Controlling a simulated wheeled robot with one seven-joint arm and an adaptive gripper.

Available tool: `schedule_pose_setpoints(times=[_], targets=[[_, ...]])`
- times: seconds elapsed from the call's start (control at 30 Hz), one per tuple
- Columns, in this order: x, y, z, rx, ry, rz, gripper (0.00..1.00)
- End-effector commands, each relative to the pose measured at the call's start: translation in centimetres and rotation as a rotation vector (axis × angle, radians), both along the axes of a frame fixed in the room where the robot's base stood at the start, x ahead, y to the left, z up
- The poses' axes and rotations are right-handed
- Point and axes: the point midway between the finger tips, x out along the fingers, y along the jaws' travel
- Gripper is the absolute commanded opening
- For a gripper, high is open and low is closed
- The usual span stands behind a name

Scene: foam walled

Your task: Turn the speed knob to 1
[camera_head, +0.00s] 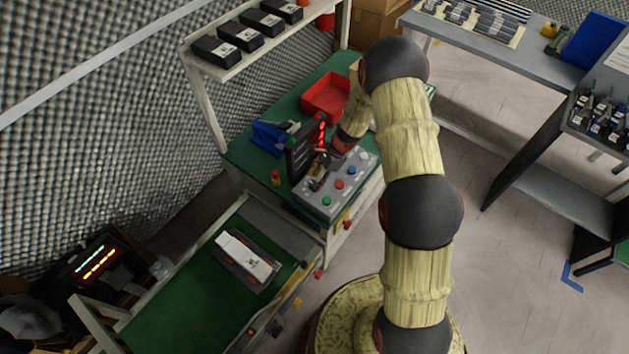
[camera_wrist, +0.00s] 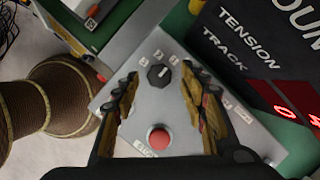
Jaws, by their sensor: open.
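In the wrist view a black round knob (camera_wrist: 158,75) with a white pointer line sits on a grey panel (camera_wrist: 150,110). Small marks stand around the knob, too small to read surely. My gripper (camera_wrist: 160,84) is open, one finger to each side of the knob in the picture, with nothing held between them. I cannot tell how high the fingertips are above the panel. In the head view my gripper (camera_head: 318,179) is over the grey control box (camera_head: 352,192), close to the dark display. The knob under it is hidden there.
A red button (camera_wrist: 158,138) lies between the fingers, nearer the palm. A dark display (camera_wrist: 250,50) reading TENSION and TRACK rises beside the panel. The box also bears green (camera_head: 327,201) and blue (camera_head: 351,170) buttons. A red bin (camera_head: 325,97) stands behind on the green bench.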

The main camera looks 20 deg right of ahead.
Motion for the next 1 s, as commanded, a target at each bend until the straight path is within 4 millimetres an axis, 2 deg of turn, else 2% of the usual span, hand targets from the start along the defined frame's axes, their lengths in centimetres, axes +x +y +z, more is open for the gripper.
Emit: schedule_pose_setpoints(times=[0.3, 0.5, 0.7, 1.0], targets=[[-0.3, -2.4, 6.0, -0.001, -0.003, -0.002, 0.43], [-0.5, -3.6, 8.7, 0.0, -0.001, -0.002, 0.43], [-0.7, -4.0, 9.7, 0.0, 0.001, -0.002, 0.43], [-0.7, -4.0, 9.8, 0.0, 0.001, -0.002, 0.43]])
